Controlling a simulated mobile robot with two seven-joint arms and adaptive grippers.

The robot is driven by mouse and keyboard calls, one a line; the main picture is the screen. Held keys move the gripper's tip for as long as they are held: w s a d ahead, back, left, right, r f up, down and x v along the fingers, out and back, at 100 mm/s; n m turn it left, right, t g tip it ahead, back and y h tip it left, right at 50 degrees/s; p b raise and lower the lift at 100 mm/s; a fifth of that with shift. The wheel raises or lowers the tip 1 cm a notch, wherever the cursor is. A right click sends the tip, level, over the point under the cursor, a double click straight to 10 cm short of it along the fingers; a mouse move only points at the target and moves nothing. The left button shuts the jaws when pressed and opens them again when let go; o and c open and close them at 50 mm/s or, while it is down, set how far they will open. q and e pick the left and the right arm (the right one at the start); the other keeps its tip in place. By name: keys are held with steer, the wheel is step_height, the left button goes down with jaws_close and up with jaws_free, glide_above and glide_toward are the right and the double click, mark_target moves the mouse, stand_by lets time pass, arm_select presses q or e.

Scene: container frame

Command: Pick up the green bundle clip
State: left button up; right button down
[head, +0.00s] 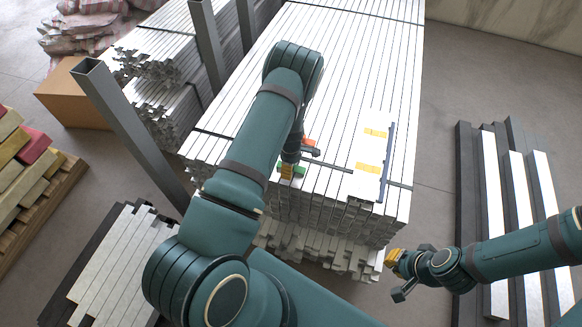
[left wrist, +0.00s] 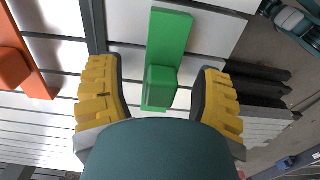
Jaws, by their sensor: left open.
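The green bundle clip (left wrist: 170,38) is a flat bright green strip with a raised block, lying on the pale metal bars. In the left wrist view it shows between the two yellow-padded fingers of my open left gripper (left wrist: 158,68), with a gap on each side. I cannot tell how far the fingertips are above the bars. In the head view the green clip (head: 299,170) is partly hidden by my left gripper (head: 288,172) near the front edge of the bar stack. My right gripper (head: 394,275) is open and empty, in front of the stack at the right.
An orange clip (left wrist: 14,62) lies left of the green one; it also shows in the head view (head: 309,142). A white panel with yellow labels (head: 371,150) lies on the bar stack (head: 345,60). Grey posts (head: 135,125) stand at left. Dark and white beams (head: 500,195) lie at right.

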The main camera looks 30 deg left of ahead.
arm_select(q)
steer(key=shift+f, duration=0.1)
jaws_close()
stand_by(0.3)
